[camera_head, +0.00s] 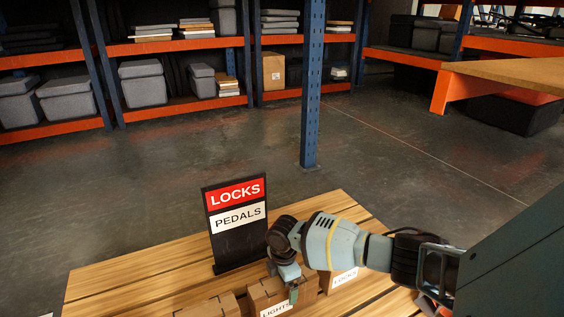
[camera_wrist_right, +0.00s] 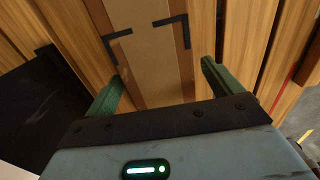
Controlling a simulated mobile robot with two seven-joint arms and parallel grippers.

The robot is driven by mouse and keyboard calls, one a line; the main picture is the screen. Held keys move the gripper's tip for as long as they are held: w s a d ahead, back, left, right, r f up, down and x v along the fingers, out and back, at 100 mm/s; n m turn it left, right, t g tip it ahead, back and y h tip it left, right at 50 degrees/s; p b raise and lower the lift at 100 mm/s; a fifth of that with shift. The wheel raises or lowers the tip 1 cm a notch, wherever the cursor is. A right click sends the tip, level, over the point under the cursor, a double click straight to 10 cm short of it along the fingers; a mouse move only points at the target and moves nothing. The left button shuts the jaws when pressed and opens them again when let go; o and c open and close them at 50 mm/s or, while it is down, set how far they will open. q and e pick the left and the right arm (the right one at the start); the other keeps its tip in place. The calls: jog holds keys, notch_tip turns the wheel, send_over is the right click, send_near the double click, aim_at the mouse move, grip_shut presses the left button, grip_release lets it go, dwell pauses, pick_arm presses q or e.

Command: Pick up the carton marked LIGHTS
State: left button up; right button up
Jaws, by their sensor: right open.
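The brown carton marked LIGHTS (camera_head: 258,299) stands on the slatted wooden table (camera_head: 140,275), at the bottom of the head view, its label partly cut off. My right gripper (camera_head: 284,287) is over this carton, and one green finger hangs in front of its label. In the right wrist view my right gripper (camera_wrist_right: 160,85) is open, its two green fingers apart with the carton top (camera_wrist_right: 150,50) between them. That top has a tape strip and black corner marks. I cannot tell if the fingers touch the carton. My left gripper is not in view.
A carton marked LOCKS (camera_head: 343,280) stands to the right, and another carton (camera_head: 212,307) to the left. A black sign reading LOCKS and PEDALS (camera_head: 238,215) stands behind. A blue post (camera_head: 311,110) and shelves are beyond, across open floor.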

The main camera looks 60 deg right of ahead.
notch_tip(320, 180, down, 2)
jog(key=shift+b, duration=0.3)
jog(key=shift+c, duration=0.4)
jog(key=c, duration=1.7)
jog(key=shift+w+r, duration=0.1)
